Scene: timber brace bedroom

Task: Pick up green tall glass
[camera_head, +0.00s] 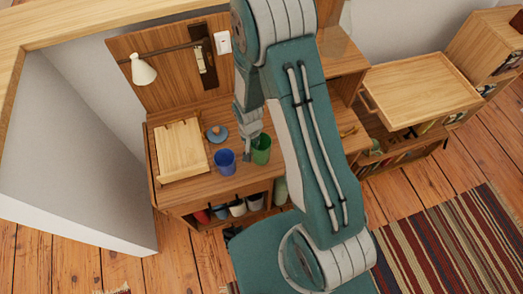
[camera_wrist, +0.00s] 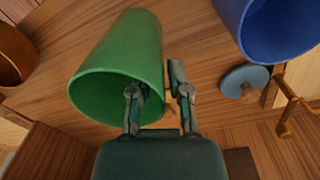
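The green tall glass (camera_head: 262,155) stands on the wooden desk, to the right of a blue cup (camera_head: 225,166). In the wrist view the green glass (camera_wrist: 118,45) has its open mouth toward the camera. My gripper (camera_wrist: 158,85) is at its rim, with the fingers apart. The left finger overlaps the mouth and looks to be inside it; the right finger is outside, beside the wall. I cannot tell whether either finger touches the glass. In the head view my gripper (camera_head: 248,150) is at the glass's left side, partly hidden by my arm.
The blue cup (camera_wrist: 275,28) is close by on the right in the wrist view. A round blue lid-like disc (camera_head: 217,133) and a slanted wooden board (camera_head: 181,150) are on the desk (camera_head: 200,188). A white lamp (camera_head: 143,70) hangs above. Containers fill the shelf below.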

